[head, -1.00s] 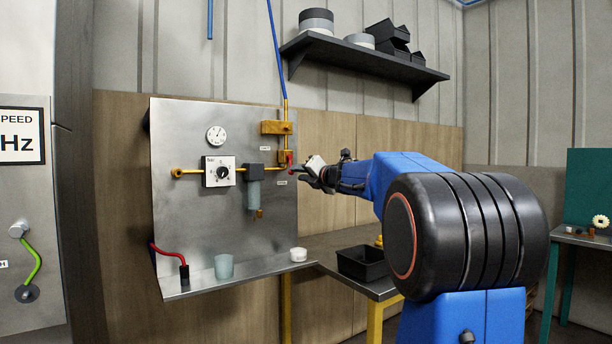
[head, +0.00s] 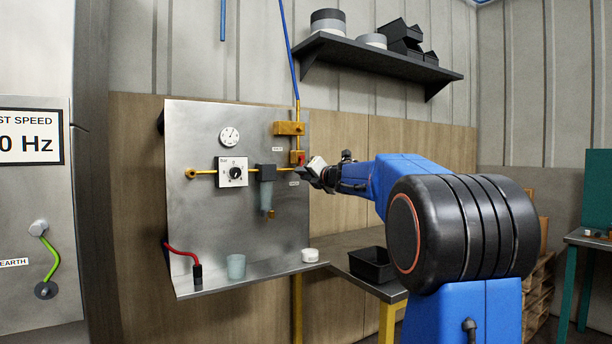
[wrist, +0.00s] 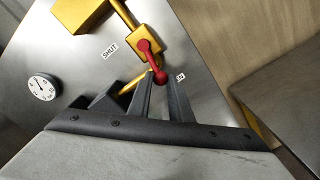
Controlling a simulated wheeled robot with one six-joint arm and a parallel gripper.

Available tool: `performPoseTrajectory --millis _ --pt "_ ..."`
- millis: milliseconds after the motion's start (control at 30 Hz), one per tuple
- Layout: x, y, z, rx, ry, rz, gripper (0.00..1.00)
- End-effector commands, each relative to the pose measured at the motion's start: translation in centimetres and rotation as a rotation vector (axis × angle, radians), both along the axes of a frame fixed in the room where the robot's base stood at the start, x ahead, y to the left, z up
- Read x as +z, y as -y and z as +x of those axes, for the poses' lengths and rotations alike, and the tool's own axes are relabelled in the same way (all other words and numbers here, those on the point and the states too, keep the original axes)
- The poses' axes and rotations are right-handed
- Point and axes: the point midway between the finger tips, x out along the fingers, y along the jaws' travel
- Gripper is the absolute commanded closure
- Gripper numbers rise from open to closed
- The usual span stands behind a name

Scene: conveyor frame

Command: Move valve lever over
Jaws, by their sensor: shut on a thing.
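The red valve lever (head: 301,160) is on the yellow valve body (head: 297,157) at the panel's right side. In the wrist view the lever (wrist: 151,58) slants from its pivot ball on the yellow fitting down to a ball end. My gripper (wrist: 161,80) is shut on that ball end, with a dark finger on each side. In the head view my gripper (head: 303,173) reaches the lever from the right and partly hides it. A "SHUT" label (wrist: 109,49) lies left of the lever. A second label (wrist: 180,77) is partly hidden behind a finger.
The metal panel (head: 200,245) carries a gauge (head: 230,137), a white regulator dial (head: 233,172) and a filter bowl (head: 266,195) close to my gripper's left. A cup (head: 236,266) and white pot (head: 310,255) stand on its ledge. A black bin (head: 372,265) is below my arm.

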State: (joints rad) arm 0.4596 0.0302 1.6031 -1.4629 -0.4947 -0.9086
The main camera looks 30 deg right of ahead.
Motion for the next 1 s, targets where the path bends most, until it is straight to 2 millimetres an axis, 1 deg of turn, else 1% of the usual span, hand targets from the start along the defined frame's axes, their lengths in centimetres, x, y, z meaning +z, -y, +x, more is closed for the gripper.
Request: performPoseTrajectory --millis 33,433,733,1000 --pt "0.4 -0.3 -0.1 0.001 0.005 -0.001 0.95" --pt "0.7 -0.5 -0.2 0.002 0.008 -0.002 0.95" --pt "1.2 -1.8 -0.2 0.004 0.008 -0.004 0.95" --pt "1.1 -1.9 -0.2 0.003 0.006 -0.003 0.95"
